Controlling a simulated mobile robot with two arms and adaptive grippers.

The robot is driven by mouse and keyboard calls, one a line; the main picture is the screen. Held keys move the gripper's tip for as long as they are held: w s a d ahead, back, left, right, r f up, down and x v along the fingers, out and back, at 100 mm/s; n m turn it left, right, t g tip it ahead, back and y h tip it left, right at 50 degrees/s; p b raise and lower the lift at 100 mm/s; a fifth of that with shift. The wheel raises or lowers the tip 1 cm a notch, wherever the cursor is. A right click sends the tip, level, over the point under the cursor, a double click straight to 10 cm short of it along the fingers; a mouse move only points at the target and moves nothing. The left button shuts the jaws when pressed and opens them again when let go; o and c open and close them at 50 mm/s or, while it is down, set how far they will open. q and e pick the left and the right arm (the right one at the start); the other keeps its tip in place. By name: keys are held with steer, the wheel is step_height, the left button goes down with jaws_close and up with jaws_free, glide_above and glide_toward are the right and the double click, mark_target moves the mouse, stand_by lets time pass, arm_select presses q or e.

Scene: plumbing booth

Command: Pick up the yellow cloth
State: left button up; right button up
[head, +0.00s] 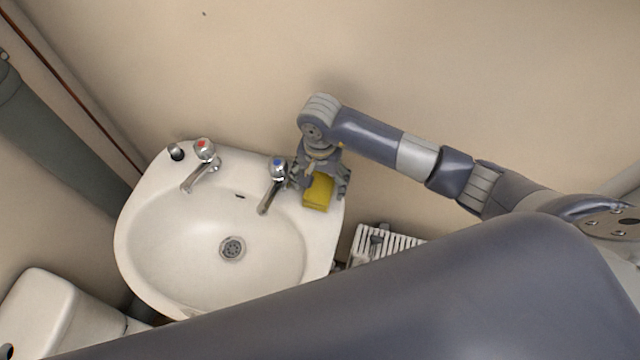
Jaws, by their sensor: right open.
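The yellow cloth (318,192) is a small folded block on the back right rim of the white sink (140,248), just right of the blue-marked tap. My right gripper (322,190) reaches down over it from above, with a finger on either side of the cloth. The gripper is open. Its body hides the back part of the cloth, and I cannot tell whether the fingers touch it. My left gripper is not in view.
The blue-marked tap (275,178) stands close beside the right gripper. The red-marked tap (203,160) is farther left. A white radiator (388,242) is right of the sink, and a white cistern (55,305) is at lower left. The wall is close behind.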

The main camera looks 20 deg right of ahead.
steer(key=shift+f, duration=0.55)
steer(key=c, duration=1.2)
steer(key=shift+o, duration=0.2)
steer(key=shift+w+r+p, duration=0.1)
steer(key=shift+r+p, duration=0.25)
steer(key=shift+r, duration=0.25)
steer(key=r, duration=0.1)
steer(key=p, duration=0.1)
steer(key=s+r, duration=0.1)
steer(key=shift+d+r, duration=0.25)
steer(key=shift+r, duration=0.05)
steer(key=s+d+r+p, duration=0.1)
steer(key=s+d, duration=0.5)
steer(key=s, duration=0.7)
steer(key=shift+s+d+p, duration=0.2)
steer(key=shift+s+p, duration=0.1)
steer(key=shift+p, duration=0.4)
steer(key=shift+r, duration=0.1)
